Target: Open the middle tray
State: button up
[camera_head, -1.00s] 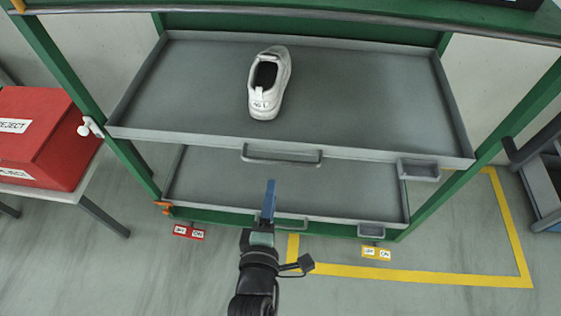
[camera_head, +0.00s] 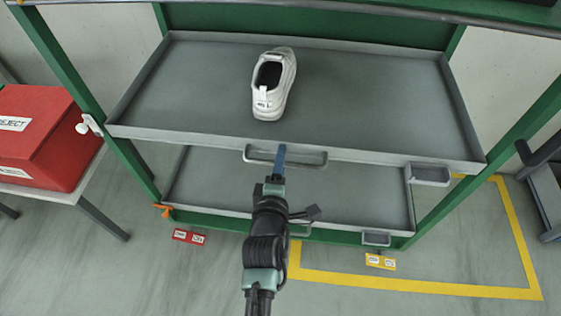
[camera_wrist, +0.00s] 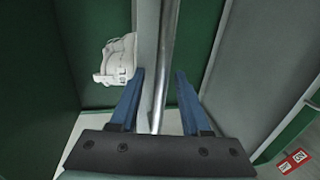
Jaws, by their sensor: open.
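The middle tray (camera_head: 380,90) is a grey shallow tray in a green rack, with a white shoe (camera_head: 273,82) on it. Its bar handle (camera_head: 305,164) is at the middle of its front wall. My gripper (camera_head: 279,150) is at this handle, its blue fingers overlapping it in the head view. In the wrist view my gripper (camera_wrist: 160,76) is open, with the handle bar (camera_wrist: 168,60) running between the two fingers. I cannot tell whether either finger touches the bar. The shoe also shows in the wrist view (camera_wrist: 117,60), left of the tray's front wall.
A lower grey tray (camera_head: 350,190) sits beneath, its handle partly behind my arm. A red reject box (camera_head: 45,140) stands on a table at the left. A grey label holder (camera_head: 430,174) juts from the tray's front right. Yellow floor lines (camera_head: 420,287) mark the right.

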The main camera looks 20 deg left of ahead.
jog(key=shift+c, duration=0.2)
grip_shut()
dwell(1.1)
